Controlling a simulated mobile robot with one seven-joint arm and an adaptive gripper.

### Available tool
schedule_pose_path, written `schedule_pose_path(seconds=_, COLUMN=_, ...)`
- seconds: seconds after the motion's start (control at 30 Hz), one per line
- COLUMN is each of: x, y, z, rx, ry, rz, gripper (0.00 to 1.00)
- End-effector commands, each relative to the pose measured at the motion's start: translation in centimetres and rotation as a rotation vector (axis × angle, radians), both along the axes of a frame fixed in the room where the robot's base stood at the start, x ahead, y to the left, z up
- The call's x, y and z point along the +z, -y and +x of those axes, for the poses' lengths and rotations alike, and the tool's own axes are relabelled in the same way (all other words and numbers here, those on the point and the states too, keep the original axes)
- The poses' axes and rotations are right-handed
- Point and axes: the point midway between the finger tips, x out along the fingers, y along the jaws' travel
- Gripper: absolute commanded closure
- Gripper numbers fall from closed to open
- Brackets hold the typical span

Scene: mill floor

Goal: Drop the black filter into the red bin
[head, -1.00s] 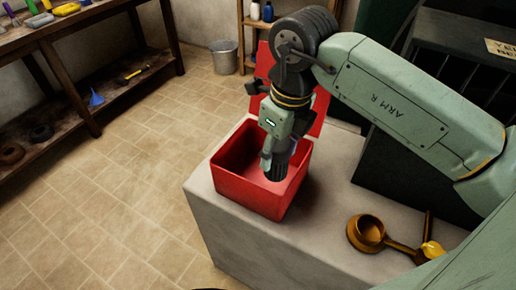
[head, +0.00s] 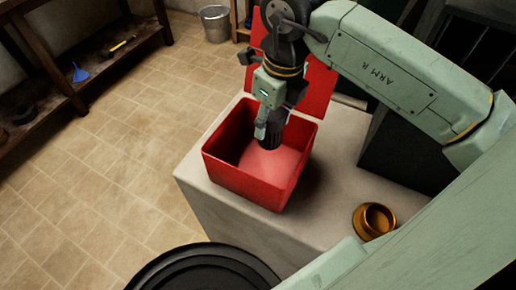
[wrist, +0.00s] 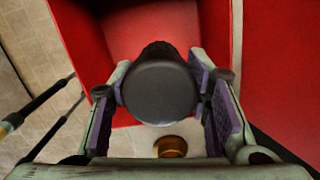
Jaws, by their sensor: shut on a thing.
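The black filter (head: 270,142) is held in my gripper (head: 268,132), pointing down within the mouth of the red bin (head: 238,181). In the wrist view the filter's round dark end (wrist: 160,90) sits between the two finger pads of my gripper (wrist: 163,98), which is shut on it. The bin stands open on a pale block, and its pale red floor shows below the filter. The filter's lower end appears apart from that floor, but its exact height is hard to tell.
The bin's raised red lid (head: 312,90) stands behind my gripper. A brass cup (head: 374,220) stands on the pale block (head: 325,205) to the right of the bin. A metal bucket (head: 215,24) and a wooden shelf (head: 95,70) are farther back. The tiled floor at left is clear.

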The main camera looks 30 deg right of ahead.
Motion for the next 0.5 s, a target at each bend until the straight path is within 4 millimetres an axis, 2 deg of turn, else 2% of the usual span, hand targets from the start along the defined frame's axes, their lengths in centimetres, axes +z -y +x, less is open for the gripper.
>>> schedule_pose_path(seconds=0.03, x=-0.9, y=0.0, z=0.0, rx=0.0, ry=0.0, rz=0.001, gripper=0.87)
schedule_pose_path(seconds=0.13, x=-1.7, y=0.0, z=0.0, rx=0.0, ry=0.001, rz=0.0, gripper=0.87)
schedule_pose_path(seconds=0.47, x=-2.0, y=0.0, z=0.0, rx=0.0, ry=0.001, rz=-0.001, gripper=0.87)
schedule_pose_path(seconds=0.5, x=-2.0, y=0.0, z=0.0, rx=0.0, ry=0.001, rz=-0.001, gripper=0.54)
